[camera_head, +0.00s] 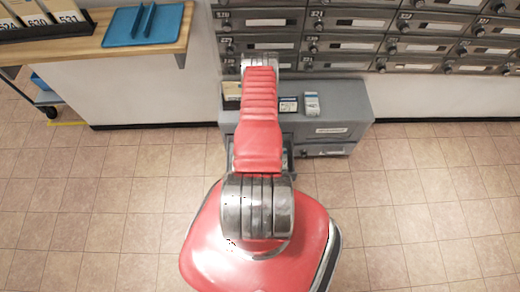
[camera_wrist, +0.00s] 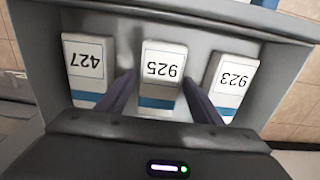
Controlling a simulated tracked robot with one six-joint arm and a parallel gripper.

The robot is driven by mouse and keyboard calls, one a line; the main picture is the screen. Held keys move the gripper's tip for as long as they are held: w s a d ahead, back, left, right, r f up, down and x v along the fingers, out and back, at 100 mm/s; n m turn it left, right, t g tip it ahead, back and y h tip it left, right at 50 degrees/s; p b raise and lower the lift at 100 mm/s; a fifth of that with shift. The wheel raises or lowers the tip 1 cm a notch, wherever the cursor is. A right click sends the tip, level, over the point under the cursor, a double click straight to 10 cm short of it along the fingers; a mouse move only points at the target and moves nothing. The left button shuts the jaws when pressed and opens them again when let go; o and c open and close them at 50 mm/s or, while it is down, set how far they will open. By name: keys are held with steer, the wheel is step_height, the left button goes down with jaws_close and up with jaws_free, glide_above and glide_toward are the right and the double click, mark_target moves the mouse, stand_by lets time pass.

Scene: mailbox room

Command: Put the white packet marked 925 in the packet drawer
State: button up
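The white packet marked 925 (camera_wrist: 163,68) lies in the middle of a row of three in the wrist view, with a blue band at its lower end. Its number appears upside down. My gripper (camera_wrist: 158,80) is open, with one dark finger on each side of this packet; I cannot tell whether they touch it. In the head view my arm hides the gripper. A grey cabinet (camera_head: 345,105) has labelled drawer fronts, including an upper one (camera_head: 330,130) and a lower one (camera_head: 325,150). I cannot tell which is the packet drawer.
Lockers (camera_head: 345,43) stand behind the cabinet. A wooden counter (camera_head: 85,45) with a blue tray (camera_head: 145,25) is at left. Tiled floor is clear at right.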

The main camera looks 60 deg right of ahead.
steer(key=shift+o, duration=1.1)
step_height(320, 180, up, 14)
steer(key=shift+f, duration=0.15)
stand_by(0.7)
